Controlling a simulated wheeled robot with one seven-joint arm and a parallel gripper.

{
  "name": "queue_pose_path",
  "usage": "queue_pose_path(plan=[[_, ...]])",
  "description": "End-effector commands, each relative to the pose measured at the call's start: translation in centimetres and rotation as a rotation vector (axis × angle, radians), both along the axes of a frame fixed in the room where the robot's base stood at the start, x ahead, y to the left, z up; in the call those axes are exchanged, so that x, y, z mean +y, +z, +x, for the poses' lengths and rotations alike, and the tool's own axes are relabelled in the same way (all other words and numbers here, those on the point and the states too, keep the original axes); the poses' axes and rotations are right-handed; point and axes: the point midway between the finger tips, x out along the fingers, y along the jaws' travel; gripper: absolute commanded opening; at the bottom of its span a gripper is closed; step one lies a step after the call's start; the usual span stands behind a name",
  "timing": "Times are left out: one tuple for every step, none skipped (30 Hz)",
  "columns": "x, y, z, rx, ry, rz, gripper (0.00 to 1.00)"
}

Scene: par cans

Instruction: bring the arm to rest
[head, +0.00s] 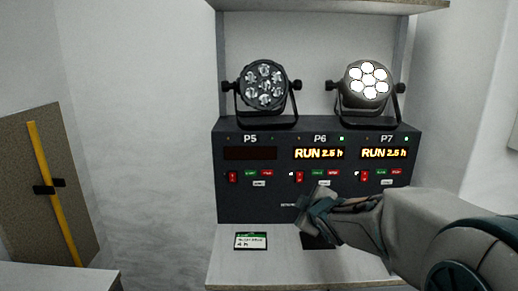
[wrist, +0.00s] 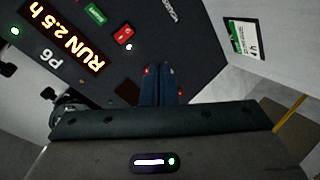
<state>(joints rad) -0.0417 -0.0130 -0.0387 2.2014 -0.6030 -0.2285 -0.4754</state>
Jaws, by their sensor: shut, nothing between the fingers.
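My gripper (head: 308,208) is in front of the lower part of the dark control panel (head: 255,205), below the P6 section, with my arm reaching in from the right. In the wrist view its two fingers (wrist: 163,72) lie side by side, shut with nothing between them. The panel also fills the top of the wrist view (wrist: 200,50), turned at an angle. I cannot tell whether the fingertips touch the panel. My gripper hides part of the panel's lower edge and the shelf.
An unlit par can (head: 264,86) and a lit one (head: 368,84) stand on the panel. The P5 display (head: 250,153) is dark; the P6 display (head: 319,153) and P7 display (head: 384,153) read RUN 2.5 h. A green-topped card (head: 251,241) lies on the white shelf (head: 222,268).

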Motion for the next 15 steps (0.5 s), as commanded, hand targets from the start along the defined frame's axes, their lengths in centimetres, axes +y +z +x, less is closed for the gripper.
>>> queue_pose_path(plan=[[-1.1, 1.2, -1.8, 0.056, -0.08, 0.045, 0.0], [-1.7, 1.2, -2.8, 0.095, -0.131, 0.076, 0.0], [-2.5, 1.2, -4.4, 0.148, -0.199, 0.117, 0.0], [-3.0, 1.3, -5.6, 0.187, -0.249, 0.15, 0.0], [-3.5, 1.2, -6.8, 0.227, -0.299, 0.182, 0.0], [-4.0, 1.1, -8.6, 0.282, -0.364, 0.225, 0.0], [-4.3, 1.0, -10.0, 0.322, -0.412, 0.257, 0.0], [-4.5, 1.0, -11.4, 0.363, -0.459, 0.29, 0.0], [-4.7, 0.8, -13.4, 0.42, -0.52, 0.333, 0.0], [-4.7, 0.8, -14.8, 0.46, -0.566, 0.365, 0.0], [-4.7, 0.7, -16.4, 0.504, -0.61, 0.396, 0.0], [-4.7, 0.6, -18.3, 0.557, -0.666, 0.437, 0.0], [-4.5, 0.5, -19.7, 0.597, -0.704, 0.463, 0.0], [-4.4, 0.4, -21.0, 0.634, -0.74, 0.489, 0.0], [-4.1, 0.3, -22.7, 0.682, -0.784, 0.52, 0.0]])
